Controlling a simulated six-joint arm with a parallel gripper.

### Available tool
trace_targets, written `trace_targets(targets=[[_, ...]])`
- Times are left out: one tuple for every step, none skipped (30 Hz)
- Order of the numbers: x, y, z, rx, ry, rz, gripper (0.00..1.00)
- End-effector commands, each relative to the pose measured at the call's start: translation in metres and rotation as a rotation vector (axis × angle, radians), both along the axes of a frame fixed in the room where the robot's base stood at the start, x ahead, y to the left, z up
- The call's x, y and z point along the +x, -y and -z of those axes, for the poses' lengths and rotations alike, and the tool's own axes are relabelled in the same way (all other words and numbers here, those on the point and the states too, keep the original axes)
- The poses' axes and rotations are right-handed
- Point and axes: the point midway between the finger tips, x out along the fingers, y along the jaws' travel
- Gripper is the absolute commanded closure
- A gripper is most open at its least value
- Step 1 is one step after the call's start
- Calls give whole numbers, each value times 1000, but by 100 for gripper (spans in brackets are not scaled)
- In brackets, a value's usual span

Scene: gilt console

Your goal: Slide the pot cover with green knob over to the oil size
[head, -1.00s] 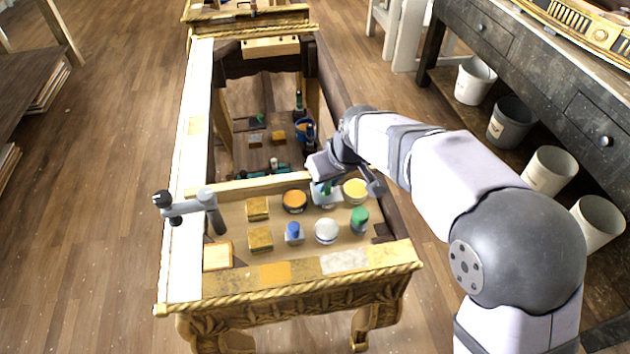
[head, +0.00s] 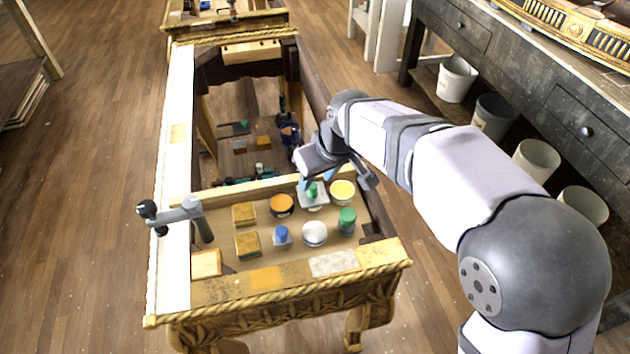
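The pot cover with green knob (head: 314,200) is a pale plate with a green knob on top. It is in the back row of the tray, between an amber-topped pot (head: 282,206) and a yellow-topped pot (head: 342,192). No readable label shows which pot is the oil size. My gripper (head: 318,180) is just above and behind the green knob, pointing down. Its bluish fingertips look spread, with the knob showing below them and nothing held. The wrist hides part of the fingers.
Gold blocks (head: 247,244) are at the left. A grey clamp (head: 180,214) sits on the left rail.

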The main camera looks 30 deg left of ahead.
Motion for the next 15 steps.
trace_targets(targets=[[-1,3,-7,2,2,0,63],[-2,4,-11,2,2,0,63],[-3,5,-15,2,2,0,63],[-3,6,-18,1,2,0,63],[-4,7,-21,1,2,0,63],[-4,9,-24,1,2,0,63],[-5,9,-26,0,1,0,63],[-5,10,-27,0,1,0,63],[-6,11,-29,0,1,0,63],[-6,11,-29,0,1,0,63],[-6,11,-30,0,1,0,63],[-6,11,-30,0,1,0,63],[-6,11,-31,-1,0,0,63],[-6,11,-31,-1,0,0,63],[-6,11,-31,-1,0,0,63]])
